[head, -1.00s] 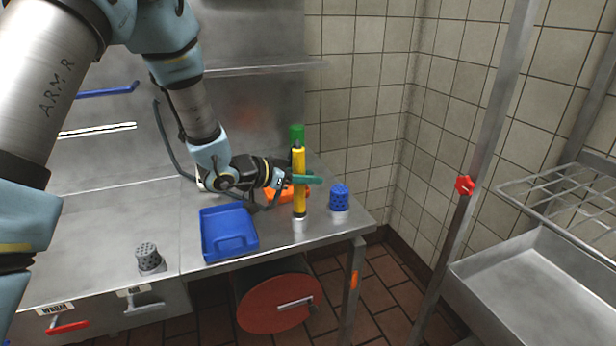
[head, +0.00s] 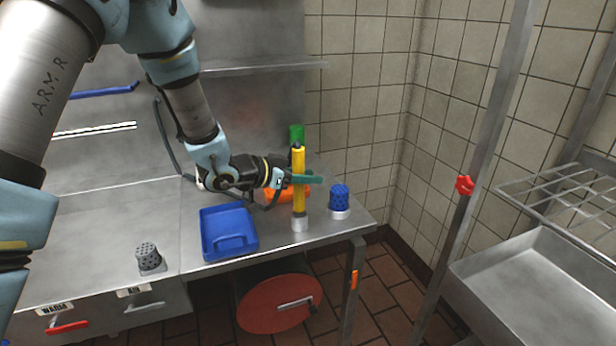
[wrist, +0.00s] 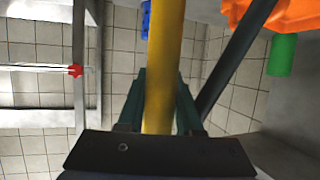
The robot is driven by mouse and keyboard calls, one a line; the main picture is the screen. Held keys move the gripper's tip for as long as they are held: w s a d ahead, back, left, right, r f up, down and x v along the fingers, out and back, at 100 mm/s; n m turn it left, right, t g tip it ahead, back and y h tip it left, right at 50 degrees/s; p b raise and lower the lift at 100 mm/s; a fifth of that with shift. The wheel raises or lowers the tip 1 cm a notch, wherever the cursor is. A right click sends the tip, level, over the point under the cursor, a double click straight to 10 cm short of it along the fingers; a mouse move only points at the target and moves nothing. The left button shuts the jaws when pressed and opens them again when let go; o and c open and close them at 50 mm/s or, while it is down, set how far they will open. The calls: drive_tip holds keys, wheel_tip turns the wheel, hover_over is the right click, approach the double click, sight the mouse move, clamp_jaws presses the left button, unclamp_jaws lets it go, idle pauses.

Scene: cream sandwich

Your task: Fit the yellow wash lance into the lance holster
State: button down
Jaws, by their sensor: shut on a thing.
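The yellow wash lance (head: 299,195) stands about upright at the right part of the steel counter in the head view. It also fills the middle of the wrist view (wrist: 163,60). My gripper (head: 304,178) reaches it from the left, its green fingers shut around the lance's middle. A silver piece (head: 299,225) shows at the lance's lower end, near the counter's front edge; I cannot tell whether it belongs to the lance or is a holder around it. I cannot single out the lance holster with certainty.
A blue tray (head: 228,240) lies left of the lance. A blue perforated cup (head: 339,198) stands close on its right. An orange object (head: 275,196) and a green cylinder (head: 296,132) are behind. A grey perforated cup (head: 149,256) stands front left. A steel post (head: 480,150) rises at right.

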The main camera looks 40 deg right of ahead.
drive_tip(key=shift+f+b, duration=1.95)
drive_tip(key=shift+f, duration=0.6)
drive_tip(key=c, duration=0.5)
unclamp_jaws()
drive_tip(key=b+v, duration=0.2)
drive_tip(key=v, duration=0.8)
drive_tip(key=shift+a+r, duration=0.2)
drive_tip(key=shift+a, duration=0.15)
